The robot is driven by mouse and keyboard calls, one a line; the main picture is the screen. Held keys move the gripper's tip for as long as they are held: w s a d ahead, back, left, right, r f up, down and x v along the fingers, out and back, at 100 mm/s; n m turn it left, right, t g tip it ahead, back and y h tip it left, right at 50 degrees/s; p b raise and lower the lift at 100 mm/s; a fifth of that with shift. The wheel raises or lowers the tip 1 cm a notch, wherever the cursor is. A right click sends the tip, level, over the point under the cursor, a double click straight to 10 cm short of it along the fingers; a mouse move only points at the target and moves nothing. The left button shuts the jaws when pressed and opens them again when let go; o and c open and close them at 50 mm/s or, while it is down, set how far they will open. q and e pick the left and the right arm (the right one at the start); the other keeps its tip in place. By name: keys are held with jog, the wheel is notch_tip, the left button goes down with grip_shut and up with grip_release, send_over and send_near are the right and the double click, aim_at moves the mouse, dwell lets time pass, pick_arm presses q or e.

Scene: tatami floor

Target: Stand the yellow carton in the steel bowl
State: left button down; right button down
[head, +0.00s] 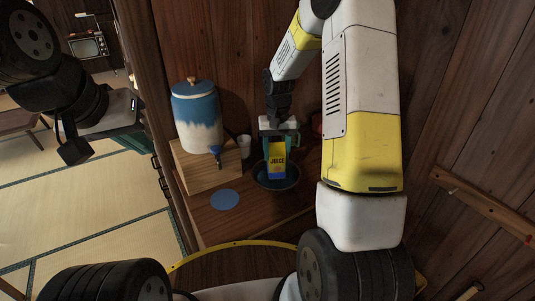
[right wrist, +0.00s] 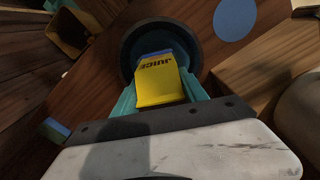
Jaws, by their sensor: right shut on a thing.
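The yellow carton (head: 278,157), marked JUICE with a blue end, is upright or nearly so between the teal fingers of my right gripper (head: 279,144). My right gripper is shut on it. The dark round steel bowl (head: 262,184) is on the wooden counter directly below. The carton's lower end overlaps the bowl's opening; I cannot tell whether it touches the bottom. In the right wrist view the carton (right wrist: 158,84) lies across the bowl (right wrist: 128,50), both fingers beside it. My left gripper (head: 75,150) is at the far left, away from the counter; its fingers are unclear.
A blue-and-white dispenser (head: 197,118) with a tap stands on a wooden box (head: 208,170) left of the bowl. A white cup (head: 244,146) stands between them. A flat blue disc (head: 224,199) lies at the front left. A reddish thing (head: 317,123) is partly hidden behind my right arm.

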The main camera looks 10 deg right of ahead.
jog(key=shift+f, duration=2.45)
jog(key=shift+f, duration=0.1)
jog(key=c, duration=0.6)
grip_release()
notch_tip(320, 180, up, 12)
jog(key=shift+f, duration=0.1)
notch_tip(320, 180, up, 9)
jog(key=t, duration=0.2)
send_over(276, 164)
jog(key=s, duration=0.3)
jog(key=s+r+t, duration=0.1)
jog(key=s+r, duration=0.1)
jog(key=s, duration=0.4)
jog(key=s+a+r+n+t+y, duration=0.1)
jog(key=s+r, duration=0.2)
jog(key=s, duration=0.3)
jog(key=s+r+t+y, duration=0.1)
jog(key=s+r+t, duration=0.1)
jog(key=s, duration=0.4)
jog(key=shift+s+a+r+n, duration=0.15)
jog(key=shift+r+n, duration=0.05)
jog(key=shift+r, duration=0.15)
jog(key=shift+s+a+r+n, duration=0.1)
jog(key=shift+s+r+n, duration=0.1)
jog(key=shift+r, duration=0.1)
